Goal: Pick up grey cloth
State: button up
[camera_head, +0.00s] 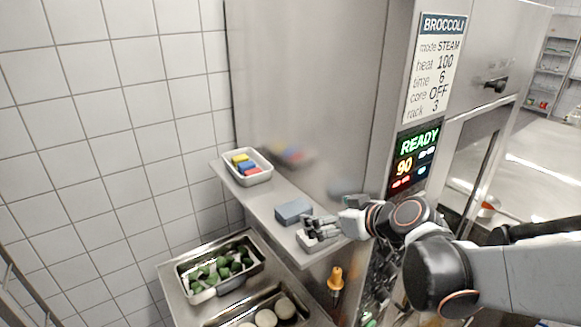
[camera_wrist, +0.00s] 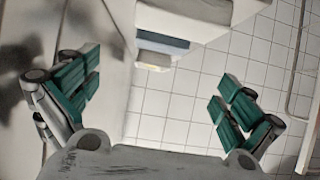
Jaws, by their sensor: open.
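A pale grey folded cloth (camera_head: 322,242) lies at the near right end of the narrow steel shelf, partly hidden under my gripper (camera_head: 312,229). In the wrist view a large pale block, seemingly this cloth (camera_wrist: 190,14), shows at the top edge, cut off by the frame. My gripper (camera_wrist: 160,95) has its green-padded fingers wide apart with nothing between them. It is over or at the cloth; I cannot tell whether they touch. A blue-grey folded cloth (camera_head: 293,210) lies just behind on the same shelf, and shows as a dark strip in the wrist view (camera_wrist: 162,38).
A steel tray (camera_head: 229,170) of coloured sponges stands at the shelf's far end. Below are a pan (camera_head: 190,287) of broccoli and another pan with round pale pieces. A steam oven panel (camera_head: 414,160) stands right; an orange-handled tool (camera_head: 336,279) hangs below the shelf.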

aim_at(297, 210)
jog(key=shift+w+a+r, duration=0.1)
jog(key=shift+w+r, duration=0.35)
jog(key=shift+r, duration=0.05)
jog(key=x, duration=0.8)
jog(key=shift+p, duration=0.35)
jog(key=shift+s+f+p+x, duration=0.1)
jog(key=shift+p+x, duration=0.05)
jog(key=shift+x, duration=0.8)
jog(key=shift+s+f+p+x, duration=0.1)
jog(key=shift+f+p+x, duration=0.1)
jog(key=shift+x, duration=0.75)
jog(key=shift+s+f+p+x, duration=0.1)
jog(key=shift+p+x, duration=0.05)
jog(key=shift+x, duration=0.85)
jog(key=shift+c, duration=0.2)
jog(key=c, duration=0.9)
